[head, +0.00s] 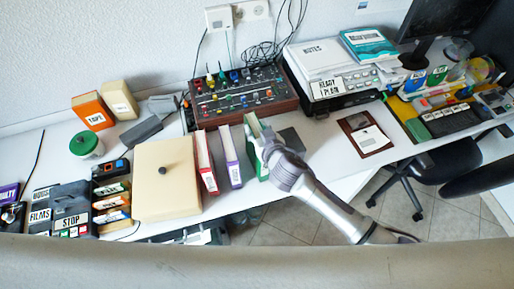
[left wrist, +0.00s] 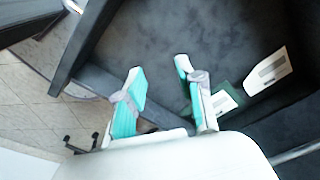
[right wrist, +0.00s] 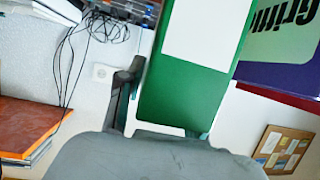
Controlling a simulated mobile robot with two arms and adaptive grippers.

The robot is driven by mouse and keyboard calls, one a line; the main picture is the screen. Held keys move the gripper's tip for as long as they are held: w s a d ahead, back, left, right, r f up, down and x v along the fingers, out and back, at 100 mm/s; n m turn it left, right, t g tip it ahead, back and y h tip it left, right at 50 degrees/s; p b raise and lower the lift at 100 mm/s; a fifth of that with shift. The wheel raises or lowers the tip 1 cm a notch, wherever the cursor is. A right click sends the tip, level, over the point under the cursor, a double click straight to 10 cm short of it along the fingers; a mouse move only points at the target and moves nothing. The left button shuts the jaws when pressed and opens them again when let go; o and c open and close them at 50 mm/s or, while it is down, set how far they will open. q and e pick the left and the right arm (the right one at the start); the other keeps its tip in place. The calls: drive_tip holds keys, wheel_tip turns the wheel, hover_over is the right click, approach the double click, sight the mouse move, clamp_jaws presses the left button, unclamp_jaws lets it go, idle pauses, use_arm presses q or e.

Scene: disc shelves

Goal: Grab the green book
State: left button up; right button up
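The green book (head: 251,131) stands upright on the white desk, at the right end of a short row of books. My right gripper (head: 266,145) is at its right front side and hides part of it. In the right wrist view the green book (right wrist: 183,95), with a white label, fills the space in front of the palm. One dark finger (right wrist: 122,100) lies along its left edge. The other finger is mostly hidden, so the grip is unclear. My left gripper (left wrist: 160,85) is open and empty, with teal finger pads, away from the book.
A purple-and-white book (head: 229,157) and a red-and-white book (head: 205,162) stand left of the green one. A cream box (head: 165,185) is further left. A control panel (head: 240,95) lies behind. The desk is clear to the right, before a brown clipboard (head: 365,134).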

clamp_jaws()
drive_tip(key=shift+w+r, duration=0.1)
